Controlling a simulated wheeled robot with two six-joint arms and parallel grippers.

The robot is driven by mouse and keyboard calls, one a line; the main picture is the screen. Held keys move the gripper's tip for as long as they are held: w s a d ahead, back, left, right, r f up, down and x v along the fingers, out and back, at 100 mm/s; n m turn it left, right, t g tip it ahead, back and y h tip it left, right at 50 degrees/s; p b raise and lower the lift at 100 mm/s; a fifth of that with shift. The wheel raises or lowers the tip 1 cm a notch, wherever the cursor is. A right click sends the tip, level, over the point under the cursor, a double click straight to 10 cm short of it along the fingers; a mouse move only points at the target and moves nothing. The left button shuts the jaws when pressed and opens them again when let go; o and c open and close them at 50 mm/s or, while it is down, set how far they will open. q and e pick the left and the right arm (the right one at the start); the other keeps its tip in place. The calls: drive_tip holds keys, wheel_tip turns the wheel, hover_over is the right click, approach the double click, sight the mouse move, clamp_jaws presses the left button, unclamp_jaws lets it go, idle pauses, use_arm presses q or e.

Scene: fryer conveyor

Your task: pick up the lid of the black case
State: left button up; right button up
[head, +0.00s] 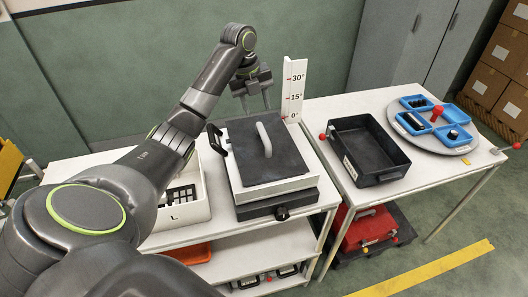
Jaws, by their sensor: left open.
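A box-shaped case on the left table has a flat dark lid (249,165) with a pale arched handle (264,139) standing up from it. The lid lies over a light-coloured body (278,189) with a black base and a dark knob at the front. My left gripper (256,106) is open and empty, its fingers pointing down by the far edge of the lid, beyond the handle. Whether the fingertips touch anything cannot be told. My right gripper is not in view.
A white angle gauge (292,90) stands just right of my left gripper. A white bin (186,215) is left of the case. On the right table are an open black tray (378,172) and a grey turntable (458,150) with blue bins. A red box (368,230) sits below.

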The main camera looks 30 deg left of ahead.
sight(262, 132)
use_arm(q)
drive_tip(key=f+b, duration=0.1)
drive_tip(key=f, duration=0.1)
drive_tip(key=f+b, duration=0.3)
drive_tip(key=f, duration=0.1)
drive_tip(key=shift+w+d+f+b, duration=0.25)
drive_tip(key=shift+w+d+b, duration=0.15)
drive_tip(key=shift+f, duration=0.25)
drive_tip(key=shift+w+f, duration=0.1)
drive_tip(key=shift+f, duration=0.1)
drive_tip(key=f, duration=0.1)
drive_tip(key=f+p, duration=0.1)
drive_tip(key=f, duration=0.1)
drive_tip(key=f+p, duration=0.1)
drive_tip(key=shift+w+d+f, duration=0.15)
drive_tip(key=shift+w+d, duration=0.05)
drive_tip(key=shift+d, duration=0.05)
drive_tip(key=shift+w+f, duration=0.1)
drive_tip(key=shift+f, duration=0.05)
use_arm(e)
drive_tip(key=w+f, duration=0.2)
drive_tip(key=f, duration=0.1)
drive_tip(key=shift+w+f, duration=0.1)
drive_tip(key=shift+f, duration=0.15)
use_arm(q)
clamp_jaws()
